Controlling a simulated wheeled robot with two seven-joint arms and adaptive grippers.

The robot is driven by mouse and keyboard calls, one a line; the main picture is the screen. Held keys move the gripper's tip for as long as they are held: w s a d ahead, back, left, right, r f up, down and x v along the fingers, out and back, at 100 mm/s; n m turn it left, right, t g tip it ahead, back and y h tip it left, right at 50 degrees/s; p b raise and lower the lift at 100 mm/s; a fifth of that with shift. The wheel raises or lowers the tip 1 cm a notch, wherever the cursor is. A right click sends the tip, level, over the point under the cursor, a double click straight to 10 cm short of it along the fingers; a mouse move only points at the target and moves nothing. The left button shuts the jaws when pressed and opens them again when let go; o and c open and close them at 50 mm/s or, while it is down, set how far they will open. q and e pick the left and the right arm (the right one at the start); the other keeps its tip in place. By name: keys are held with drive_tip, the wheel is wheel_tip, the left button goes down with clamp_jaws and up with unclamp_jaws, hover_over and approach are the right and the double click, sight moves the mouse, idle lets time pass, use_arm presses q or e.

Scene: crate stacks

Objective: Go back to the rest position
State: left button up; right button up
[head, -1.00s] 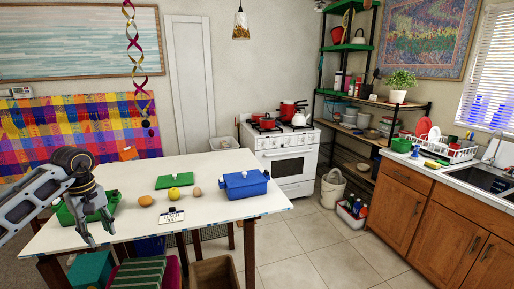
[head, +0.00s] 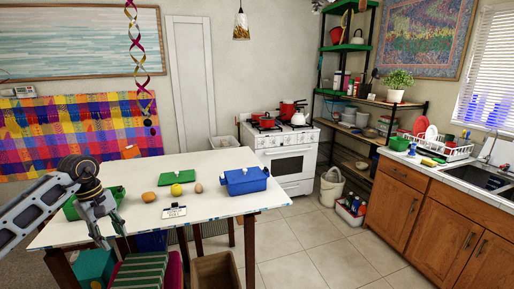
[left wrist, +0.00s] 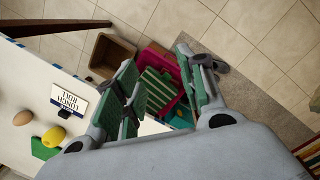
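My left gripper (head: 104,232) hangs over the near left part of the white table, fingers pointing down. In the left wrist view the same gripper (left wrist: 168,85) has its two green-padded fingers spread, with nothing held between them. The floor and a green striped cushion show past the fingers. My right gripper is in neither view.
The white table (head: 130,229) carries a blue crate (head: 246,182), green lid (head: 180,174), yellow fruit (head: 176,190), brown potato-like item (head: 149,197), egg (head: 198,188) and printed card (head: 174,212). A green crate (head: 70,211) is partly behind my arm. A brown bin (head: 213,270) stands below.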

use_arm(q)
drive_tip(key=w+d+f+n+t+h, duration=0.2)
drive_tip(key=w+d+f+n+h, duration=0.2)
drive_tip(key=d+f+n+h, duration=0.35)
drive_tip(key=w+d+f+n+t+h, duration=0.2)
drive_tip(key=w+d+f+n+h, duration=0.3)
drive_tip(key=d+f, duration=0.45)
drive_tip(key=s+a+f+n+t+y, duration=0.2)
drive_tip(key=f+n+t+y, duration=0.15)
drive_tip(key=f+n, duration=0.8)
drive_tip(key=s+a+f+n+t+y, duration=0.1)
drive_tip(key=a+f+n+t+y, duration=0.3)
drive_tip(key=f+n, duration=0.7)
drive_tip(key=s+f+n+g+y, duration=0.4)
drive_tip(key=s+f+n, duration=0.9)
drive_tip(key=s+f, duration=1.05)
drive_tip(key=s+d+f+n+g+y, duration=0.1)
drive_tip(key=s+f, duration=0.3)
drive_tip(key=s, duration=0.6)
drive_tip(key=s+d+f+n+g, duration=0.2)
drive_tip(key=s+f+n+g, duration=0.1)
drive_tip(key=s, duration=0.7)
drive_tip(key=s+d+f+n+g+y, duration=0.1)
drive_tip(key=s+f+n, duration=0.3)
drive_tip(key=s, duration=0.6)
drive_tip(key=shift+s+d+f+g+y, duration=0.3)
drive_tip(key=shift+s+d+f+g, duration=0.1)
drive_tip(key=shift+d+f+g, duration=0.35)
